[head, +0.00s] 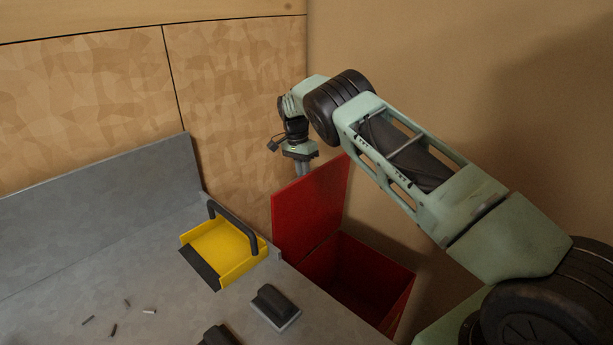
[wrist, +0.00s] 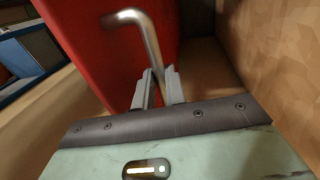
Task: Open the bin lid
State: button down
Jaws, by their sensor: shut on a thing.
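The red bin (head: 402,300) stands beside the grey counter, and its dark red interior shows. Its flat red lid (head: 310,208) is raised and stands steeply upright at the bin's back left edge. In the wrist view, the lid (wrist: 90,40) carries a bent metal handle (wrist: 150,45). My gripper (head: 303,172) is at the lid's upper edge, on its far side. In the wrist view, my gripper (wrist: 160,88) is shut on the lower part of the handle. The lid hides the handle in the head view.
A yellow dustpan (head: 225,250) with a black handle lies on the grey counter (head: 130,255), with a dark-topped block (head: 275,305) and several small scraps (head: 113,329) nearby. Walls stand close behind and right of the bin.

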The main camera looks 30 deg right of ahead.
jog(key=shift+s+a+f, duration=0.15)
jog(key=shift+a+f, duration=0.05)
jog(key=shift+f, duration=0.25)
jog(key=c, duration=1.5)
grip_release()
jog(key=shift+o, duration=0.2)
jog(key=shift+d+r, duration=0.1)
jog(key=shift+r, duration=0.05)
jog(key=shift+w+r, duration=0.3)
jog(key=shift+r, duration=0.2)
notch_tip(320, 180, up, 11)
jog(key=w, duration=0.2)
jog(key=shift+a+f, duration=0.15)
jog(key=shift+a, duration=0.25)
